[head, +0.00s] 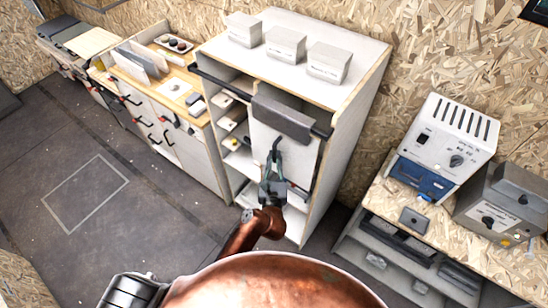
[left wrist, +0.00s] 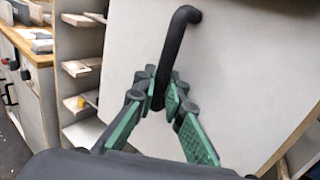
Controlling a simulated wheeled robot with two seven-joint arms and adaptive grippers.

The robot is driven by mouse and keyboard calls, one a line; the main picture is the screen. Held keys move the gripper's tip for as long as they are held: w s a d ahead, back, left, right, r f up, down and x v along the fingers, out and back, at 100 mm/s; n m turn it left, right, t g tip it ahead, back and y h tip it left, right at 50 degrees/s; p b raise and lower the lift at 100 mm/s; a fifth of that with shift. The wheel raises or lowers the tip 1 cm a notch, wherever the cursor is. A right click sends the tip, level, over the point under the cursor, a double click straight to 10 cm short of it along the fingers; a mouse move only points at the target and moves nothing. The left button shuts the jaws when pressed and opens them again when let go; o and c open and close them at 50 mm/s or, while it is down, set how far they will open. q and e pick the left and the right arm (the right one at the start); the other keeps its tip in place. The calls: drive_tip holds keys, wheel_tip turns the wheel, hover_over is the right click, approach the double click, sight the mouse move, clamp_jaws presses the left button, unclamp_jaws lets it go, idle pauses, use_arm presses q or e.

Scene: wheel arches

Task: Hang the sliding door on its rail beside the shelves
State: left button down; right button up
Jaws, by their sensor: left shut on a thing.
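The sliding door (head: 268,136) is a pale upright panel in front of the right part of the white shelf unit. A wide grey hanger (head: 283,118) is at its top, at the black rail (head: 222,84). I cannot tell whether the hanger rests on the rail or only stands in front of it. My left gripper (head: 273,172) is shut on the door's black handle, which shows clearly as a bent bar (left wrist: 182,30) in the left wrist view. There the green-padded fingers (left wrist: 163,92) close around its lower part. The door face (left wrist: 245,65) fills most of that view. My right gripper is not in view.
Open shelves (head: 238,158) with small items lie left of the door. Several grey boxes (head: 285,44) stand on the unit's top. A drawer bench (head: 165,120) adjoins at left. A bench with instruments (head: 440,145) stands at right. The floor at left is clear.

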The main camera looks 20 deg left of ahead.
use_arm(q)
drive_tip(key=c, duration=1.9)
unclamp_jaws()
drive_tip(key=shift+f, duration=0.1)
